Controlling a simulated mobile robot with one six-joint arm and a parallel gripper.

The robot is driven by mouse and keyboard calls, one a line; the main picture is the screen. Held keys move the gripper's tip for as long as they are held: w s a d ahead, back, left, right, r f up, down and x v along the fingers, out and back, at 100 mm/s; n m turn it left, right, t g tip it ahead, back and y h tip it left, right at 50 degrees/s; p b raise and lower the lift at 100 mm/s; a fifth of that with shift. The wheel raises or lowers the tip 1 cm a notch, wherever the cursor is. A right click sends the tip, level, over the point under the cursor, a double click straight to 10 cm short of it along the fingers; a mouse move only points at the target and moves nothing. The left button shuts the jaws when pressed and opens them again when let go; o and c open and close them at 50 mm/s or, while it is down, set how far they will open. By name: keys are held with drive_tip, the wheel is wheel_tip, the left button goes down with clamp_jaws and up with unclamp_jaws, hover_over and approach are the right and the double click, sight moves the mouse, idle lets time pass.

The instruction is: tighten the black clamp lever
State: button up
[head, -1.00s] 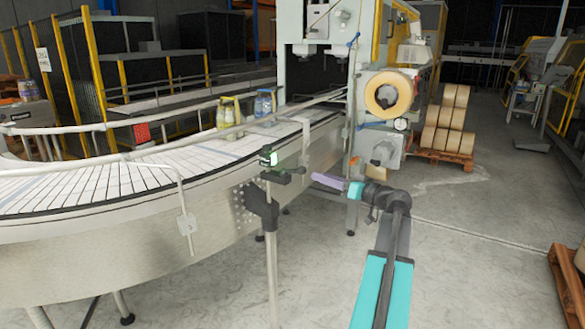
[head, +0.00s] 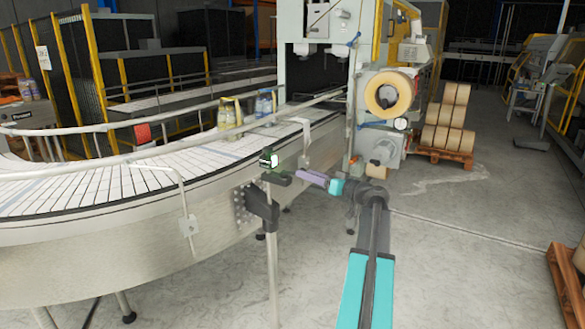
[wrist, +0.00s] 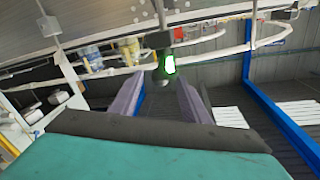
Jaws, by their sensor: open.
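A small dark sensor with a lit green face (head: 269,160) sits on top of a grey post beside the conveyor. A short black part that looks like the clamp lever (head: 277,179) sticks out just below it. My gripper (head: 299,174) points left at this part, its purple fingers close to its right end; I cannot tell if they touch. In the wrist view the fingers (wrist: 158,84) stand apart with nothing clearly held between them. The sensor's green face (wrist: 169,65) shows just beyond the fingertips, and the lever is hard to make out there.
A black clamp block (head: 262,205) holds the post (head: 272,265) at the conveyor's side. The curved conveyor (head: 110,175) with guide rails lies left and behind, carrying bottle packs (head: 229,116). A machine with a film roll (head: 388,93) stands behind.

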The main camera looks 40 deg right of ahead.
sight(293, 173)
drive_tip(key=w, duration=0.2)
drive_tip(key=w+p, duration=0.1)
drive_tip(key=w, duration=0.2)
drive_tip(key=w+p, duration=0.1)
drive_tip(key=w, duration=0.1)
drive_tip(key=shift+w+a, duration=0.15)
drive_tip(key=shift+a, duration=0.15)
